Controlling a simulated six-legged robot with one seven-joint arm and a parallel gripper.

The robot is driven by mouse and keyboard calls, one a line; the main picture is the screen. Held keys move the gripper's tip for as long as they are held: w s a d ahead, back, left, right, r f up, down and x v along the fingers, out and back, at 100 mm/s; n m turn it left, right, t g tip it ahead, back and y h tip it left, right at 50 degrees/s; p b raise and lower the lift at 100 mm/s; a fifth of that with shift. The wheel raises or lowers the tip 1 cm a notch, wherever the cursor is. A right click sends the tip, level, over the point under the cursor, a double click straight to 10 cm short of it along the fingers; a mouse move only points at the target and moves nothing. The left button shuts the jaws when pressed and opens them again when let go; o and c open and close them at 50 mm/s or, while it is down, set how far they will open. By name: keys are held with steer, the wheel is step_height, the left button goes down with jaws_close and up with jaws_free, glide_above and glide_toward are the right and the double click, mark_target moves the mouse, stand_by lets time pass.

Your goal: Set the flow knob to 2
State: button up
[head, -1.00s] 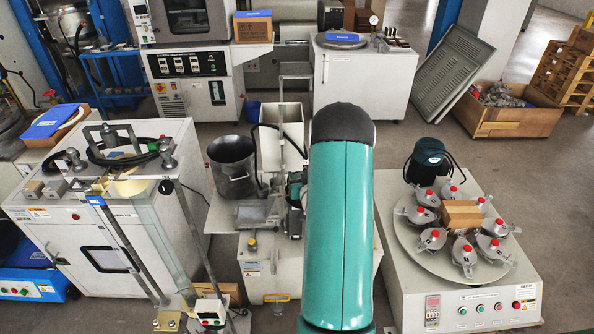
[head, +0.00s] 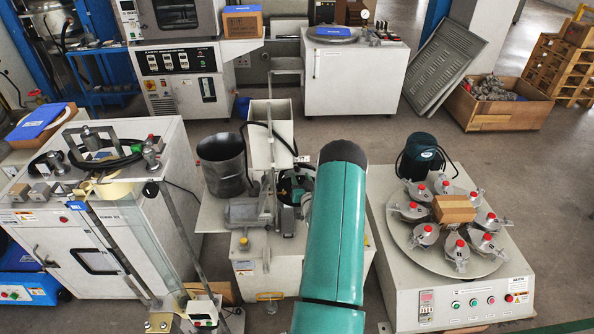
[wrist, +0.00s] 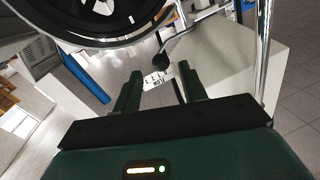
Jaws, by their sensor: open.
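In the wrist view, my gripper (wrist: 160,84) is open, its two dark green fingers apart with nothing held between them. A small black round knob (wrist: 160,61) shows just beyond the fingertips, apart from them as far as I can tell. A white label plate (wrist: 157,77) with dark marks lies below it in the picture, seen between the fingers. The marks are too small and tilted to read, so the knob's setting cannot be told. In the head view my green arm reaches forward and hides my gripper; I cannot make out the knob there.
In the wrist view, a large black ring (wrist: 150,18) is overhead and a shiny metal post (wrist: 262,60) stands at right. In the head view, a white machine with a round plate (head: 400,235) stands right of my arm, and a dark metal bucket (head: 222,165) left of it.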

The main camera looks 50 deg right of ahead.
mark_target(297, 170)
steer(key=x, duration=0.5)
steer(key=shift+w, duration=0.15)
steer(key=shift+c, duration=0.2)
